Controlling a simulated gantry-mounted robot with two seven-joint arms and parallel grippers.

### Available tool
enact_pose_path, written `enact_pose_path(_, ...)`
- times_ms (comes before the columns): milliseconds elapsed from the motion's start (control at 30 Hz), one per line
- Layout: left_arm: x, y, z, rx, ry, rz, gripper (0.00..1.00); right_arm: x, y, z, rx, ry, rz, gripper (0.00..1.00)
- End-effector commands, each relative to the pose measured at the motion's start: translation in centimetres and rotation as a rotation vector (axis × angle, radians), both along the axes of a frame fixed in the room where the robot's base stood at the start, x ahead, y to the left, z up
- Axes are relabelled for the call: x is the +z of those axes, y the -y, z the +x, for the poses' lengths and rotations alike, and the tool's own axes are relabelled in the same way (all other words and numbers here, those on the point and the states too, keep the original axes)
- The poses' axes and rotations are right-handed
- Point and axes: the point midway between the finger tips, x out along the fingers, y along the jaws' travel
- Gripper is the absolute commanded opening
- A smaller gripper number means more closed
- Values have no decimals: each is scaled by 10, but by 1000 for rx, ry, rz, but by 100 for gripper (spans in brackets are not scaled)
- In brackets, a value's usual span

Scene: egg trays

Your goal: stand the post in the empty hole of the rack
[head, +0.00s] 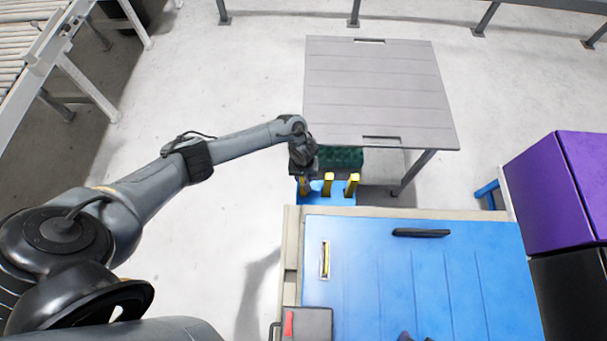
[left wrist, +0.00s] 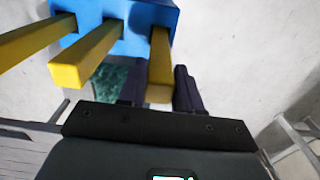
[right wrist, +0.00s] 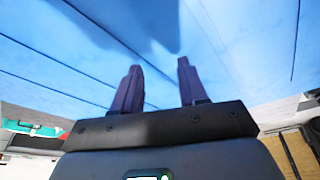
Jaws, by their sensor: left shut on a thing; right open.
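The blue rack (head: 340,199) stands beyond the blue-topped table and holds two upright yellow posts (head: 328,183) (head: 351,184). My left gripper (head: 304,176) is above the rack's left end, shut on a third yellow post (left wrist: 160,65). In the left wrist view this post lies between the fingers, in line with the other two. Its far end meets the blue rack (left wrist: 142,38); I cannot tell how deep it sits, and no empty hole is visible. My right gripper (right wrist: 158,85) is open and empty over the blue tabletop; only its tip shows at the head view's bottom edge.
Purple boxes (head: 550,200) stand at right.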

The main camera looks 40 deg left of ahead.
Motion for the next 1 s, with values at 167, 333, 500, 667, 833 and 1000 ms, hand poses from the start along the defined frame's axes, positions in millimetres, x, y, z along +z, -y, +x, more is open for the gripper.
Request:
enact_pose_path(167, -1, 0, 0, 0, 0, 0, 0, -1, 0, 0, 0, 0, 0, 43)
enact_pose_path(333, -1, 0, 0, 0, 0, 0, 0, -1, 1, 0, 2, 0, -3, 43)
enact_pose_path(500, -1, 0, 0, -1, 0, 0, 55, -1, 2, 0, 6, 0, -8, 43)
enact_pose_path(667, -1, 0, 0, -1, 0, 0, 63, -1, 2, 0, 7, 1, -11, 43)
enact_pose_path(833, -1, 0, 0, -1, 0, 0, 63, -1, 2, 0, 6, 0, -9, 43)
enact_pose_path(1000, 10, 1, 0, -1, 1, -2, 63, 5, 2, 0, 5, 0, -8, 43)
